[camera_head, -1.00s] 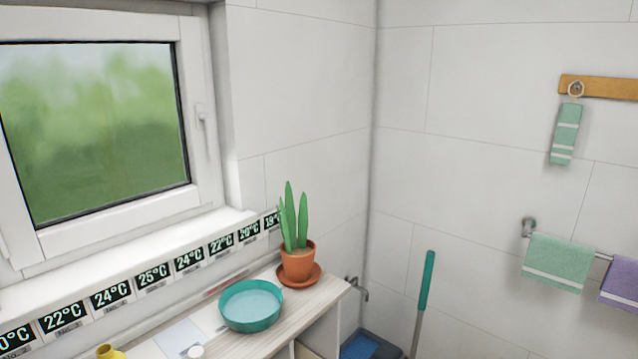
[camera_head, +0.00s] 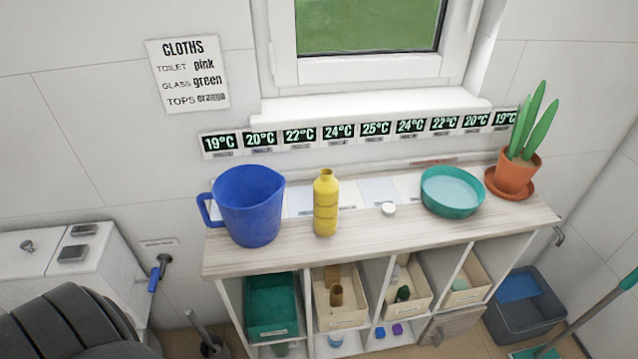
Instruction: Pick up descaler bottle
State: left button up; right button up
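A yellow bottle (camera_head: 326,205) stands upright on the wooden top of the shelf unit (camera_head: 410,240), right of a blue jug (camera_head: 250,207). It looks uncapped, and I see no readable label, so I cannot tell for certain that it is the descaler bottle. A small white round cap (camera_head: 388,209) lies on the top to its right. Neither of my grippers is in view.
A teal basin (camera_head: 451,192) and a potted plant (camera_head: 516,170) stand at the right end of the top. Bins fill the shelves below, including a green one (camera_head: 271,307). A white cistern (camera_head: 75,250) is at the left. A dark bucket (camera_head: 525,310) stands at the right.

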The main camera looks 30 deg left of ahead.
aim_at(326, 189)
jog(key=j+u, duration=0.1)
jog(key=u, duration=0.75)
